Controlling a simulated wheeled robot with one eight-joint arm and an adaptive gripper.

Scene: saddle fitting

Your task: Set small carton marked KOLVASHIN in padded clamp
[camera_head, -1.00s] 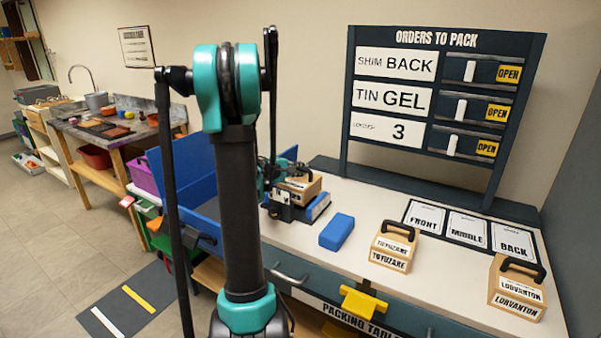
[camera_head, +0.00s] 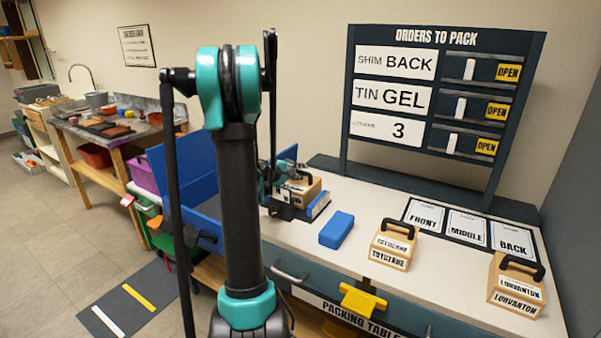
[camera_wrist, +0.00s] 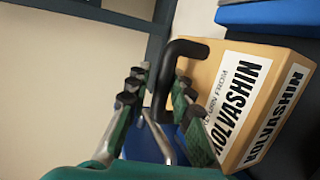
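The small KOLVASHIN carton (camera_wrist: 235,85) is tan with a white label and a black handle (camera_wrist: 162,85). In the wrist view it appears tilted, its label facing right. My gripper (camera_wrist: 158,90) is at the handle, with a finger on either side of it and visible gaps, so the fingers look open around it. In the head view the carton (camera_head: 304,188) is at the back left of the packing table, partly hidden by my gripper (camera_head: 283,178). The padded clamp (camera_head: 318,207) shows blue pads and dark parts around the carton's base; how fully it is seated cannot be told.
A blue block (camera_head: 337,230) lies to the right on the white packing table (camera_head: 345,192). A TOVUZANE carton (camera_head: 393,246) and a LORVANTON carton (camera_head: 516,285) stand farther right. FRONT, MIDDLE and BACK cards (camera_head: 467,228) lie behind them. The order board (camera_head: 440,95) stands at the back.

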